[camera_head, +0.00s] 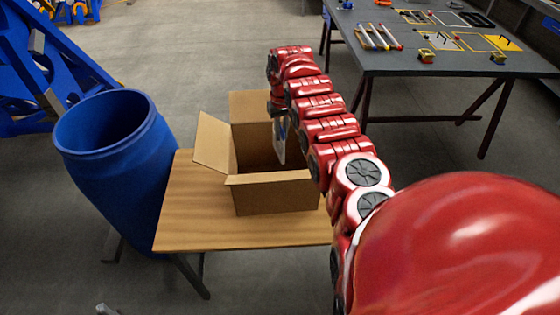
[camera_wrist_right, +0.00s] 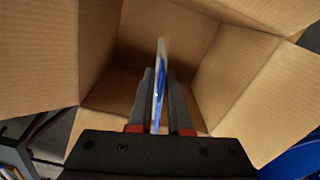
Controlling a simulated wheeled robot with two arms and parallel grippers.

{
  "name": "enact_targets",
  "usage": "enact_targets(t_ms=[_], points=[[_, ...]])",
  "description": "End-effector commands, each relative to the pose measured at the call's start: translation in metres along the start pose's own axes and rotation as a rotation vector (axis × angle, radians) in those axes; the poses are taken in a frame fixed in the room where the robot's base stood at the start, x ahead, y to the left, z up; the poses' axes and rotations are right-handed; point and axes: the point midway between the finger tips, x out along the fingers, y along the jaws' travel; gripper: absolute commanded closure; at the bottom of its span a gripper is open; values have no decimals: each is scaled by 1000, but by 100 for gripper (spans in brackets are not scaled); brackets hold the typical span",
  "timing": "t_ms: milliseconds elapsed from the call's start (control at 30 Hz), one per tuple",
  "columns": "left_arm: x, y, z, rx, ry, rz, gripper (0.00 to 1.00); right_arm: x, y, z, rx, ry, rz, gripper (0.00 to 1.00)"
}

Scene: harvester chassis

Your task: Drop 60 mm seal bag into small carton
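The small carton (camera_head: 274,196) is an open brown box with its flaps spread, standing on a wooden table. My right gripper (camera_head: 279,114) is above the carton's opening, pointing down. It is shut on the seal bag (camera_head: 280,143), a thin, flat, pale bag hanging edge-on at the opening. In the right wrist view the seal bag (camera_wrist_right: 160,85) is upright between the two fingers (camera_wrist_right: 160,108), with a blue stripe along it. The carton's inner walls and floor (camera_wrist_right: 168,65) surround it in that view. My left gripper is not in view.
The wooden table (camera_head: 190,215) has bare room left of the carton. A blue barrel (camera_head: 125,165) stands close against its left side. A dark table (camera_head: 435,50) with tools and small parts is at the back right. A blue frame (camera_head: 50,65) is at the left.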

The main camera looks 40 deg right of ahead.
Motion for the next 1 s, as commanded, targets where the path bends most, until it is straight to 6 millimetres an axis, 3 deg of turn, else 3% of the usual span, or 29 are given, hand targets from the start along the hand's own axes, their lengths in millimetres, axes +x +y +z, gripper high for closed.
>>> enact_targets(t_ms=[33,167,567,833,1000], points=[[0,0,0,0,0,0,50,0,0,0,0,0,0,73],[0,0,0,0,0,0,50,0,0,0,0,0,0,50],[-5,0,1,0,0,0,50,-6,0,0,1,0,0,50],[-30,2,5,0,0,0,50,-59,-2,-1,-2,7,0,50],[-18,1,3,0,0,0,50,-84,-2,-1,-2,2,1,50]])
